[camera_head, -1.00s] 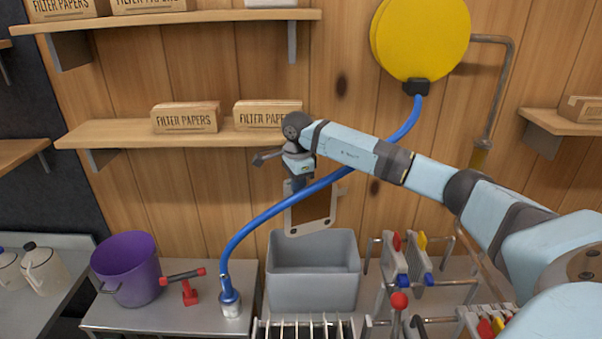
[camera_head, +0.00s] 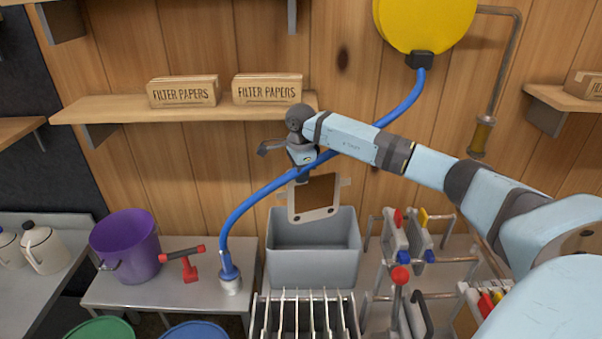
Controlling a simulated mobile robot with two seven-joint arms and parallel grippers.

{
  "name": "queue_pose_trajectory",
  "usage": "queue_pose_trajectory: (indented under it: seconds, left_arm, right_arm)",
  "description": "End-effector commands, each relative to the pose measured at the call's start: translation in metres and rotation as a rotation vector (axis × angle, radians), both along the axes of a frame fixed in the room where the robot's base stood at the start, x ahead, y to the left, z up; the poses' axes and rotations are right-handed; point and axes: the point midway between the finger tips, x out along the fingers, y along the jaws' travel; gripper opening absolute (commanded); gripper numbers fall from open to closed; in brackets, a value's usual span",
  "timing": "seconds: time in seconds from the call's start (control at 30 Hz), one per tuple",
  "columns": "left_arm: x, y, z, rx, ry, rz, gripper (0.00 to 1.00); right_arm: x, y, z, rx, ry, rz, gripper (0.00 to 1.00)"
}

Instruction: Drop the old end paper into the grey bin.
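The old end paper (camera_head: 314,193) is a pale sheet with a large brown stained middle and small holes along its lower edge. It hangs upright, slightly tilted, below my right gripper (camera_head: 303,176), which looks shut on its top edge; the fingertips are small and partly hidden. The grey bin (camera_head: 313,268) stands on the bench directly below. The paper's lower edge overlaps the bin's back rim and opening in the picture; I cannot tell its exact depth. The part of the bin's inside that shows looks empty. My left gripper is not in view.
A blue hose (camera_head: 262,190) runs past my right wrist to a nozzle on the bench. A rack of upright plates (camera_head: 305,315) stands in front of the bin. Clamped plates (camera_head: 408,238) stand to its right, a red-handled tool (camera_head: 185,262) and purple bucket (camera_head: 126,246) to its left.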

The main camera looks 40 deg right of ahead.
Motion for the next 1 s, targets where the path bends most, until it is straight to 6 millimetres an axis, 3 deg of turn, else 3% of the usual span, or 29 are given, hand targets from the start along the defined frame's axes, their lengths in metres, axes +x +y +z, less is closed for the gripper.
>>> queue_pose_trajectory:
  seconds: [0.17, 1.0]
  left_arm:
    - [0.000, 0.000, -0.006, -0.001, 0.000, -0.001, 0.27]
    - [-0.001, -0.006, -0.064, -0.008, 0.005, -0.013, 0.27]
  right_arm:
    - [0.000, 0.000, -0.008, 0.000, 0.001, 0.001, 0.00]
    - [0.000, 0.001, -0.102, 0.001, 0.002, 0.001, 0.00]
